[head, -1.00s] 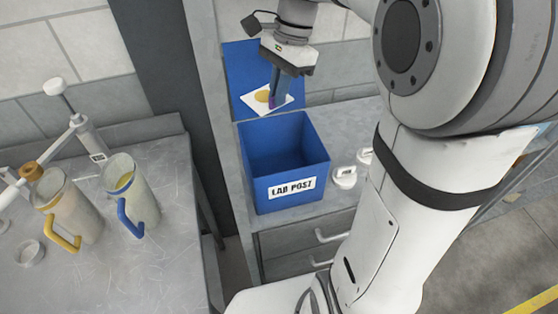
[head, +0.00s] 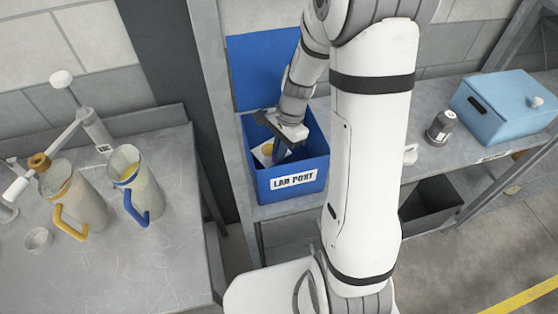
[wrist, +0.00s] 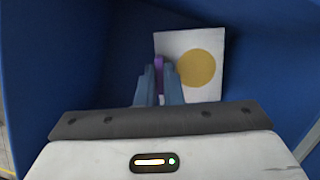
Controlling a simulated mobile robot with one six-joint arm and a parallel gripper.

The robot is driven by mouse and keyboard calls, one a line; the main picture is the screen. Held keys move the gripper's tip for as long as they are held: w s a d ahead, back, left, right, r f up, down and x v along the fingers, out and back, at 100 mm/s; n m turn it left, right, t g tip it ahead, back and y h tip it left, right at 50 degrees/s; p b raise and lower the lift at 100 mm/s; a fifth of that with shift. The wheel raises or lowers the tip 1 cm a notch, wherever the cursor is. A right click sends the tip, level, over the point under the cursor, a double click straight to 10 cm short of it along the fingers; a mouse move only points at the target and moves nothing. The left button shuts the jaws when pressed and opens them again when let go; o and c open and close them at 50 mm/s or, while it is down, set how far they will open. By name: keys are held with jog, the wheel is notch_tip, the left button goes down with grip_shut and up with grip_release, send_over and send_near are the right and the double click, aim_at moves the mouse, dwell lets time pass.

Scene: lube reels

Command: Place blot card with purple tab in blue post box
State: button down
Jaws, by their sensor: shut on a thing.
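The blot card (head: 266,150), white with a yellow-brown round blot, is inside the open blue post box (head: 293,182) labelled LAB POST. My gripper (head: 283,158) reaches down into the box from above. In the wrist view my gripper (wrist: 159,86) is shut on the purple tab (wrist: 159,70) at the card's left edge. The card (wrist: 196,68) appears there with the blue box walls (wrist: 40,60) around it. Whether the card touches the box floor I cannot tell. The box's blue lid (head: 262,70) stands open behind it.
Two jugs, with a yellow handle (head: 68,222) and a blue handle (head: 130,208), stand on the left bench. On the shelf to the right are a dark jar (head: 440,128) and a light blue case (head: 505,105). A grey post (head: 215,90) stands just left of the box.

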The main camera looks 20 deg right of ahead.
aim_at(279, 163)
jog(key=shift+f, duration=2.9)
jog(key=shift+f, duration=0.1)
jog(key=shift+f, duration=0.15)
jog(key=c, duration=1.6)
grip_release()
jog(key=shift+o, duration=0.2)
